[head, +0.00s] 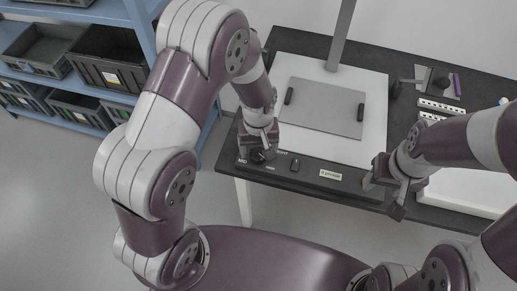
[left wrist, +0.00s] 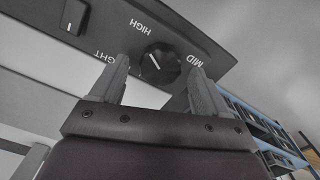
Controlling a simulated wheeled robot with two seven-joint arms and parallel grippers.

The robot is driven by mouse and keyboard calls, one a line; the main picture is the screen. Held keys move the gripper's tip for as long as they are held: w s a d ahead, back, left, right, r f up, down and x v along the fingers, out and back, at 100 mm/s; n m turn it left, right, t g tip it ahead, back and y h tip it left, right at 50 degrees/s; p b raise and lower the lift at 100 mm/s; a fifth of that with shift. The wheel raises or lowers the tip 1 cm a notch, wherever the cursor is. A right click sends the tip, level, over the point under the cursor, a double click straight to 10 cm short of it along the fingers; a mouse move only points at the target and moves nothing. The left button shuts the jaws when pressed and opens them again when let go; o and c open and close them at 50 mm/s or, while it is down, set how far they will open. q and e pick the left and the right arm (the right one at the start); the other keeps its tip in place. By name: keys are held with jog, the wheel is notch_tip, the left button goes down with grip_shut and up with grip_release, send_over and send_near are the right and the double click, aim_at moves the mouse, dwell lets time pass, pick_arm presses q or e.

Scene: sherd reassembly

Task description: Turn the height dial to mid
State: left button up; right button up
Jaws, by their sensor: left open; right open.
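The height dial (left wrist: 160,63) is a round black knob on a dark panel, seen in the left wrist view. Its white mark points up and left, toward the printed word HIGH; MID is printed to its right. In the head view the dial (head: 258,156) shows at the panel's left end, partly covered by my left gripper (head: 262,147). In the wrist view my left gripper (left wrist: 160,72) is open, one finger on each side of the dial; I cannot tell whether they touch it. My right gripper (head: 382,196) is open and empty at the panel's right end.
A black switch (left wrist: 73,16) sits beside the dial on the panel. Behind the panel is a white board (head: 375,135) with a grey plate (head: 322,108) and an upright post (head: 341,35). Blue shelving (head: 140,40) with dark bins stands at left.

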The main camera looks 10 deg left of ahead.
pick_arm(q)
jog(key=shift+s+f, duration=0.1)
jog(key=shift+f, duration=0.5)
jog(key=c, duration=1)
jog(key=shift+c, duration=0.2)
